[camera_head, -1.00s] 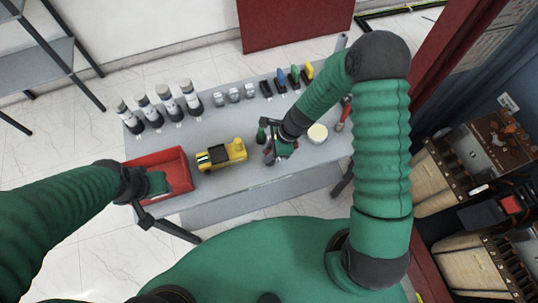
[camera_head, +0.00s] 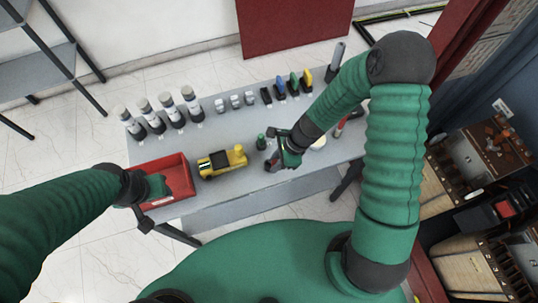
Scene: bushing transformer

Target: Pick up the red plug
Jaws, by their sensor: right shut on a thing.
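My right gripper (camera_head: 274,152) is low over the front middle of the table, just right of a small dark green bottle. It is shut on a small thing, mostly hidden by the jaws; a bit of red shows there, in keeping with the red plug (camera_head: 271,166). A black plug (camera_head: 266,96), a blue plug (camera_head: 280,88), a green plug (camera_head: 294,84) and a yellow plug (camera_head: 307,80) stand in a row at the back right. My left gripper (camera_head: 143,213) is at the red bin's left front side; its jaws are too unclear to read.
The red bin (camera_head: 182,170) is at the table's left end, beside a yellow toy-like vehicle (camera_head: 222,161). The green bottle (camera_head: 261,142) stands close to my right gripper. Several black-and-white cylinders (camera_head: 190,104) and grey pieces (camera_head: 235,101) stand behind. A pale round thing (camera_head: 318,143) is partly covered.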

